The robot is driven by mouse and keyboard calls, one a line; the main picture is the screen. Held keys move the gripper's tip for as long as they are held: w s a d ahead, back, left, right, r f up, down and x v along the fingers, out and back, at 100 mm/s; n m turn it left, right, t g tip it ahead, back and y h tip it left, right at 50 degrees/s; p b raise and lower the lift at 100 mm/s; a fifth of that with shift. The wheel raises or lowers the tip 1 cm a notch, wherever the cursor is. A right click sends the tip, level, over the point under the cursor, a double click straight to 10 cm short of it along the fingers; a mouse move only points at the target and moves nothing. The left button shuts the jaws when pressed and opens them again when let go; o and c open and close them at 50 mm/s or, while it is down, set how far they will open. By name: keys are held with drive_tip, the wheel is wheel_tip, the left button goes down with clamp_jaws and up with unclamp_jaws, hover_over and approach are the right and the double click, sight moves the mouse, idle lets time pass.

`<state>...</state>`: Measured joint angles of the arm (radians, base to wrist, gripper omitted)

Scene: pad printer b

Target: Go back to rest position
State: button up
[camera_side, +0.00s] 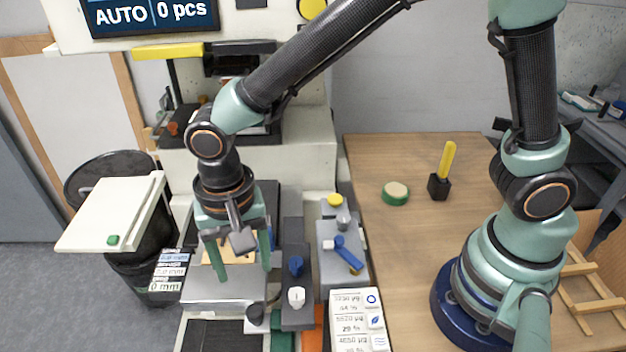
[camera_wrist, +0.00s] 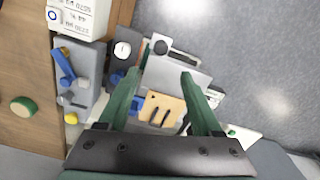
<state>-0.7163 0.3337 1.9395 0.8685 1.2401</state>
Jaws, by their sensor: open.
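My gripper (camera_side: 243,262) has two green fingers and hangs pointing down over the pad printer's work area. In the wrist view its fingers (camera_wrist: 172,75) are spread apart with nothing between the tips. A tan plate (camera_wrist: 160,108) with dark slots lies beneath the fingers on the machine's fixture. In the side view this plate (camera_side: 208,252) is partly hidden behind the gripper. The grey metal slide (camera_side: 222,290) sits just below and in front of the fingertips. I cannot tell whether the fingers touch anything.
Blue and white knobs (camera_side: 296,297) and a blue lever (camera_side: 347,255) stand right of my gripper. A green round pad (camera_side: 396,193) and yellow-handled brush (camera_side: 446,165) stand on the wooden table.

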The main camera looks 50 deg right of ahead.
drive_tip(key=shift+r, duration=0.25)
drive_tip(key=w+d+r+n+t+y, duration=0.1)
drive_tip(key=w+d+r+n+t, duration=0.2)
drive_tip(key=d+r, duration=0.8)
drive_tip(key=s+d+r+n+t, duration=0.1)
drive_tip(key=s+d, duration=0.1)
drive_tip(key=d, duration=0.5)
drive_tip(key=s+d+r+n+t+h, duration=0.1)
drive_tip(key=s+d+n, duration=0.1)
drive_tip(key=d, duration=0.6)
drive_tip(key=shift+r+t, duration=0.3)
drive_tip(key=shift+a, duration=0.1)
